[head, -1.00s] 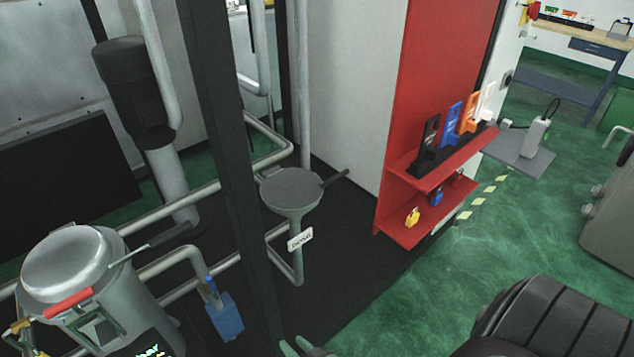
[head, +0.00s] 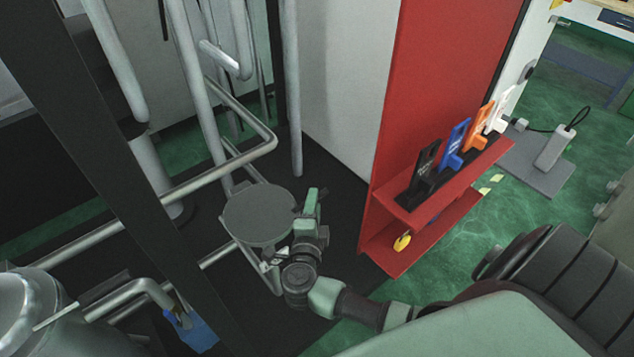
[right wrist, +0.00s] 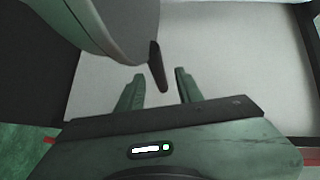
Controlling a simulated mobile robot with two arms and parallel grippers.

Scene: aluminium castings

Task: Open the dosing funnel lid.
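The dosing funnel's round grey lid (head: 258,213) lies flat and closed on the funnel, left of my right gripper (head: 311,205) in the head view. The gripper's fingers hide most of the lid's handle there. In the right wrist view the lid and funnel (right wrist: 125,25) fill the upper left. The dark handle (right wrist: 158,68) points down between the fingertips of my right gripper (right wrist: 158,83), which stand apart with a gap on both sides. My left gripper is in neither view now.
A dark upright post (head: 110,170) and grey pipes (head: 205,180) stand left of the funnel. A red shelf panel (head: 425,105) with coloured tags stands to the right. A pale wall (head: 345,95) is behind the gripper.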

